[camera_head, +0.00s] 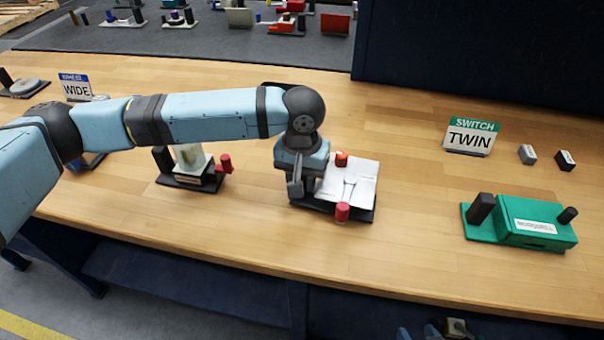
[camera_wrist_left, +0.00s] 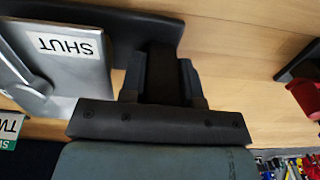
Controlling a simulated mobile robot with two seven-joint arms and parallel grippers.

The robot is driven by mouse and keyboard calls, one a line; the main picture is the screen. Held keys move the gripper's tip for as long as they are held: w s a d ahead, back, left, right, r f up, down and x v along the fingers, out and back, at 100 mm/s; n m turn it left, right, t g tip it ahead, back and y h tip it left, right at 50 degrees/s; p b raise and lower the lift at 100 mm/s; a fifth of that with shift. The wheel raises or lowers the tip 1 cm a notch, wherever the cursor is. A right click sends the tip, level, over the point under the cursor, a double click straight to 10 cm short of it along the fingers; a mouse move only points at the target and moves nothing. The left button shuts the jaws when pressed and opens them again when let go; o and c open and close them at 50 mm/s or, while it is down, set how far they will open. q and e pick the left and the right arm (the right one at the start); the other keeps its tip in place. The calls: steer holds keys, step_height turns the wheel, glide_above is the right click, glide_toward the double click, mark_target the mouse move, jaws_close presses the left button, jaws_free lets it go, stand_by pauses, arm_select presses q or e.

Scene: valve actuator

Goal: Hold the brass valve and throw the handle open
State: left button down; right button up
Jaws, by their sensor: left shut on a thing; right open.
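A pale silver valve unit (camera_head: 350,183) on a black base stands mid-bench, with a lever shape on its face, an orange-red knob (camera_head: 341,158) and a red knob (camera_head: 342,212). I see no clear brass colour on it. The left wrist view shows its silver body (camera_wrist_left: 75,75) with a SHUT label. My left gripper (camera_head: 295,190) is at the unit's left side, pointing down. In the left wrist view the gripper (camera_wrist_left: 163,85) is shut on a dark upright post of the unit. My right gripper (camera_head: 455,326) is open at the bottom edge, mostly cut off.
A smaller unit with a red knob (camera_head: 207,175) stands left, partly behind my left arm. A green box unit (camera_head: 535,222) with black posts stands right, below a SWITCH TWIN sign (camera_head: 470,137). Two small blocks (camera_head: 527,154) lie nearby. Bare wood lies between the silver and green units.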

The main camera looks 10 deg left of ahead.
arm_select(q)
steer(key=shift+f, duration=0.5)
arm_select(e)
steer(key=shift+c, duration=0.3)
stand_by(0.7)
